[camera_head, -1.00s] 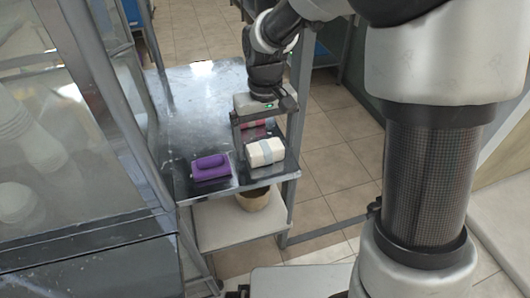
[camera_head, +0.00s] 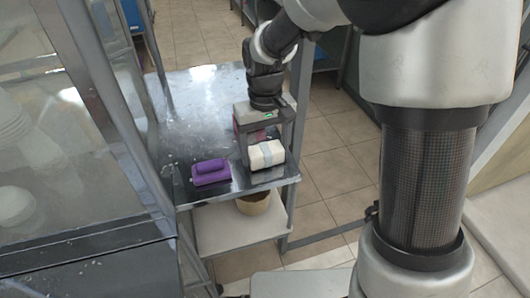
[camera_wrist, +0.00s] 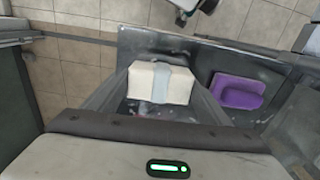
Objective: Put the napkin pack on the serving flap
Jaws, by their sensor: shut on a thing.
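The napkin pack (camera_head: 268,155), a white block with a grey-blue band, is at the front right of a steel top (camera_head: 195,125), which may be the serving flap. My gripper (camera_head: 263,147) points down over the pack, with its fingers at the pack's sides, and is shut on it. In the wrist view, the pack (camera_wrist: 172,84) is between my gripper's fingers (camera_wrist: 161,92). It seems to rest on the steel; any small gap underneath cannot be seen.
A purple pack (camera_head: 211,172) lies just left of the napkin pack. A red object (camera_head: 243,132) stands behind it, partly hidden by my gripper. A pot (camera_head: 254,202) is on the lower shelf (camera_head: 235,232). The steel top's middle and back are clear. A grey post (camera_head: 299,95) rises at right.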

